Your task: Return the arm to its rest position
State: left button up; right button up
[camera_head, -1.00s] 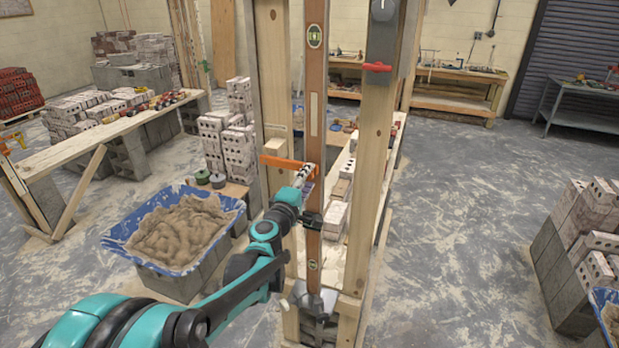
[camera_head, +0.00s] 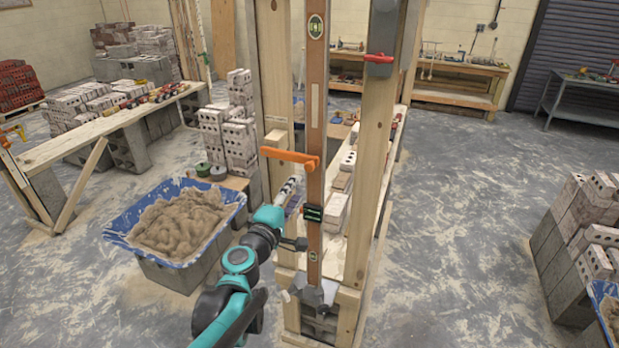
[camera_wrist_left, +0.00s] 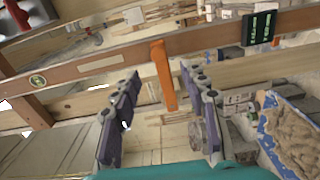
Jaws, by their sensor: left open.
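My left arm (camera_head: 240,260) comes up from the bottom of the head view. My left gripper (camera_head: 292,184) is small there, just below an orange bracket (camera_head: 288,156) on the upright wooden level (camera_head: 316,110). In the left wrist view the gripper (camera_wrist_left: 160,88) has its two dark finger sets spread wide. The orange bracket (camera_wrist_left: 162,75) shows beyond and between them, apart from the fingers, and nothing is held. A dark box with green display (camera_head: 313,213) is on the level. My right gripper is not in view.
The level stands between timber posts (camera_head: 370,170). A blue tub (camera_head: 125,225) of mortar is left of my arm. Bricks (camera_head: 240,140) are stacked behind it, and a block stack (camera_head: 575,230) stands at right. The floor (camera_head: 460,220) between is clear.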

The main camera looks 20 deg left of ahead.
pick_arm(q)
jog(key=s+d+f+m+g+h+b, duration=0.2)
jog(key=s+d+f+m+g+b, duration=0.1)
jog(key=s+d+f+m+b, duration=0.25)
jog(key=s+d+f+m+g+h+b, duration=0.2)
jog(key=s+d+f+m+b, duration=0.25)
jog(key=f, duration=0.45)
jog(key=s+a+f+m+g+y+b, duration=0.2)
jog(key=s+f+m+g+y+b, duration=0.2)
jog(key=s+f, duration=0.9)
notch_tip(320, 180, down, 4)
jog(key=m+g+b, duration=0.1)
jog(key=m, duration=0.2)
jog(key=shift+s+a+g, duration=0.15)
jog(key=shift+a+g, duration=0.1)
jog(key=shift+g, duration=0.15)
